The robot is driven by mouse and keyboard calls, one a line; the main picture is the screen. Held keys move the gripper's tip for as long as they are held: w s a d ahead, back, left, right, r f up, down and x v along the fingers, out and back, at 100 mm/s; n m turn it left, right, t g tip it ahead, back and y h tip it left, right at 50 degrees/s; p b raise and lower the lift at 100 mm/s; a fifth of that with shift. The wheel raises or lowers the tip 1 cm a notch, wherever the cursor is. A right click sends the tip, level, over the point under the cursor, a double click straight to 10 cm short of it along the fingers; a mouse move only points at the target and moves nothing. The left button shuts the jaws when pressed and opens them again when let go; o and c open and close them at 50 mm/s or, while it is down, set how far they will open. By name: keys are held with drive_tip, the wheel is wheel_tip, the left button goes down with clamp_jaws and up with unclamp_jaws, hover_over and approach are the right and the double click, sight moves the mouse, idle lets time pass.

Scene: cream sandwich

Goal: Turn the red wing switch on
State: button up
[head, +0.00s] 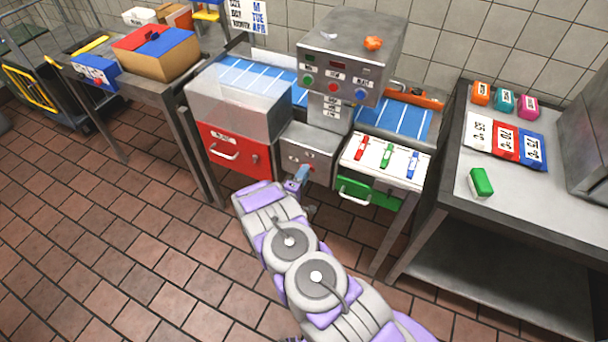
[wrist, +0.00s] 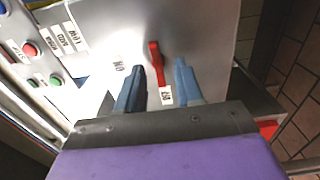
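The red wing switch (wrist: 157,64) is on a grey metal panel (wrist: 205,35) in the wrist view. Its lower end lies beside a white OFF label (wrist: 167,95). A white ON label (wrist: 118,67) is to its left. My gripper (wrist: 159,68) is open, with one blue finger on each side of the switch in the picture. Gaps show between the switch and both fingers; I cannot tell the depth. In the head view my gripper (head: 297,182) is in front of the small grey box (head: 318,145) below the control column. The switch is not clearly visible there.
A red drawer (head: 235,150) is left of the box, and a green drawer (head: 370,192) under a white switch panel (head: 385,160) is right of it. A control head (head: 350,50) stands above. The right-hand table (head: 540,190) carries cards and a green block (head: 481,183).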

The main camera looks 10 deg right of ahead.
drive_tip(key=shift+w+d, duration=0.2)
drive_tip(key=shift+w, duration=0.1)
drive_tip(key=shift+c, duration=0.2)
clamp_jaws()
